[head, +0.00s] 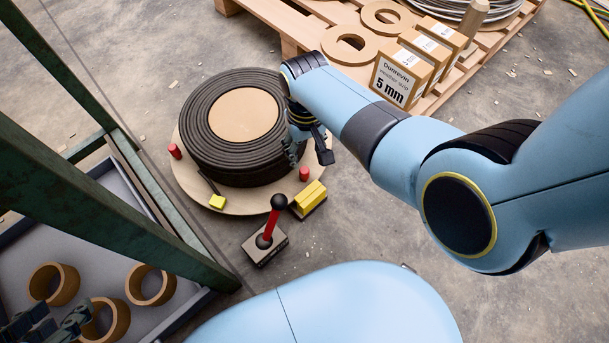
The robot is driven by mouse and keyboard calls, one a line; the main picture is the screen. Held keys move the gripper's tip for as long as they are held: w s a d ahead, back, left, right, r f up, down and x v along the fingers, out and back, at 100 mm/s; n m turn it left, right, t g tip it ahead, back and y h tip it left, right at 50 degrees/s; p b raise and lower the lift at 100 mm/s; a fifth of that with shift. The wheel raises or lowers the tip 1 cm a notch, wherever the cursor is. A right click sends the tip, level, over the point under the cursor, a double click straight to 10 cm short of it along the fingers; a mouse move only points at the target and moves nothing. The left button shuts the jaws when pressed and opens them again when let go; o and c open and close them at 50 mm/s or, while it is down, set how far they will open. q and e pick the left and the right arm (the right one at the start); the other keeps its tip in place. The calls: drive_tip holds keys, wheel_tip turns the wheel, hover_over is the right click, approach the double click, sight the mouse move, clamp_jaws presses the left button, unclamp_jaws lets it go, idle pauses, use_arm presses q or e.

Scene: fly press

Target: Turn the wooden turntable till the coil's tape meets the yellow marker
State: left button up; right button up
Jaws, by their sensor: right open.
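The round wooden turntable (247,208) lies on the floor and carries a dark coil (205,150) with a pale wooden disc at its centre. Two red pegs stand on its rim, one at the left (175,151) and one at the front right (303,174). The coil's yellow tape (217,202) is at the front left rim. The yellow marker (312,195) stands at the front right rim, well apart from the tape. My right gripper (308,147) is open at the coil's right side, above the right peg; contact is unclear. My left gripper (50,325) is partly cut off at bottom left.
A red lever with a black knob (270,225) stands in front of the turntable. A green frame (100,205) and a grey tray with wooden rings (150,285) fill the left. A pallet (290,25) with boxes and rings is behind.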

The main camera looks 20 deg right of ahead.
sight(305, 170)
drive_tip(key=shift+w+a, duration=0.1)
drive_tip(key=shift+w, duration=0.1)
drive_tip(key=shift+f+b, duration=0.4)
drive_tip(key=shift+f, duration=0.2)
wheel_tip(305, 170, down, 2)
drive_tip(key=shift+s+f+b, duration=0.1)
drive_tip(key=shift+f+b, duration=0.15)
drive_tip(key=shift+b, duration=0.65)
drive_tip(key=shift+f+b, duration=0.5)
drive_tip(key=shift+f, duration=0.25)
wheel_tip(305, 170, down, 3)
drive_tip(key=shift+r+b, duration=0.2)
drive_tip(key=shift+b, duration=0.75)
wheel_tip(305, 170, down, 3)
drive_tip(key=shift+r+b, duration=0.2)
drive_tip(key=shift+b, duration=0.8)
use_arm(q)
drive_tip(key=w+d+r+m+t+h, duration=0.1)
drive_tip(key=w+r+t+h, duration=0.1)
drive_tip(key=w+r+t, duration=0.3)
drive_tip(key=w+d+r+m+t+h, duration=0.2)
drive_tip(key=w+r+t, duration=0.2)
drive_tip(key=r+t, duration=0.7)
wheel_tip(305, 170, up, 5)
drive_tip(key=shift+w+d+r, duration=0.1)
drive_tip(key=shift+w+d, duration=0.05)
drive_tip(key=shift+w, duration=0.25)
use_arm(e)
drive_tip(key=shift+c, duration=0.4)
